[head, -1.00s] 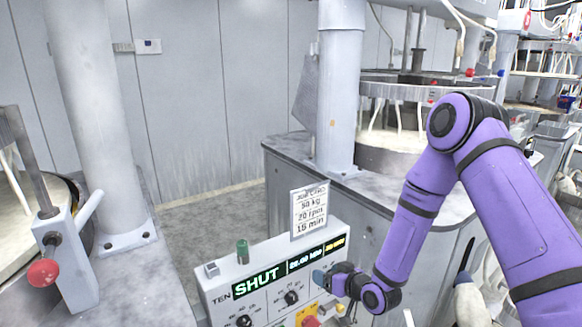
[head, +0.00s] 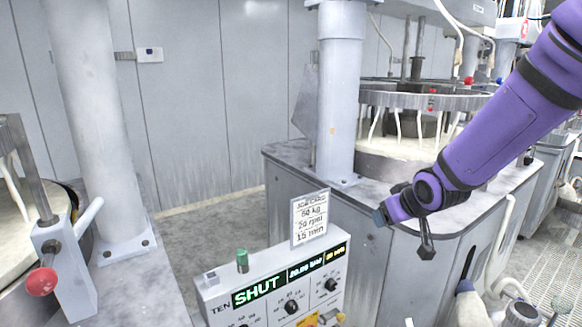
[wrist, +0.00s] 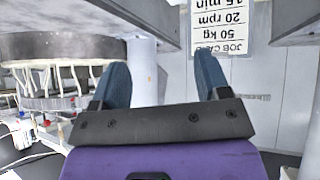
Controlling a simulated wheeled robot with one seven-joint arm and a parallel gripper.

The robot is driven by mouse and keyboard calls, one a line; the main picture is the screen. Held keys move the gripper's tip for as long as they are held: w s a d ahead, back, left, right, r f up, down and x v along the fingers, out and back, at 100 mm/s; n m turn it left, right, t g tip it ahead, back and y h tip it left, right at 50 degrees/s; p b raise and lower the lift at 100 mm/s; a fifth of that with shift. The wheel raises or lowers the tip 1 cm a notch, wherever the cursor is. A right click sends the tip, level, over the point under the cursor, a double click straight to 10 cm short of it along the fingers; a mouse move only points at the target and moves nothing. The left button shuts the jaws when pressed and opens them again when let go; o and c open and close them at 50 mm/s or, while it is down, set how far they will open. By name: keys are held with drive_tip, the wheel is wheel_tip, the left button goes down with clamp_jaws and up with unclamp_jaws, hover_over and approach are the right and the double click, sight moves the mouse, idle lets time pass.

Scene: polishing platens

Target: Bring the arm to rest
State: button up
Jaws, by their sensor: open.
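My purple arm (head: 500,125) reaches in from the upper right in the head view. My gripper (head: 380,217) is up and to the right of the control box, clear of it, in front of the grey polishing machine's base. In the wrist view my gripper (wrist: 162,82) shows two blue fingers spread apart with nothing between them. The control box (head: 222,300) stands at the bottom centre, its display reading SHUT. It has black knobs (head: 291,307), a green button (head: 242,261) and a job card (head: 310,218).
A polishing machine (head: 400,165) with a round platen and a grey column (head: 340,95) stands behind my gripper. A second machine with a red-knobbed lever (head: 42,282) is at the left. The floor (head: 205,215) between them is clear.

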drive_tip(key=s+d+r+m+g, duration=0.1)
drive_tip(key=s+r, duration=0.3)
drive_tip(key=s, duration=0.5)
drive_tip(key=s+d+r+m+g+h, duration=0.1)
drive_tip(key=s+d+r, duration=0.2)
drive_tip(key=s, duration=0.7)
drive_tip(key=s+d+r+m+g, duration=0.1)
drive_tip(key=s+d+r+m, duration=0.1)
drive_tip(key=s+r, duration=0.5)
drive_tip(key=s, duration=0.3)
drive_tip(key=shift+d+g+h, duration=0.3)
drive_tip(key=shift+d+h, duration=0.05)
drive_tip(key=shift+h, duration=0.05)
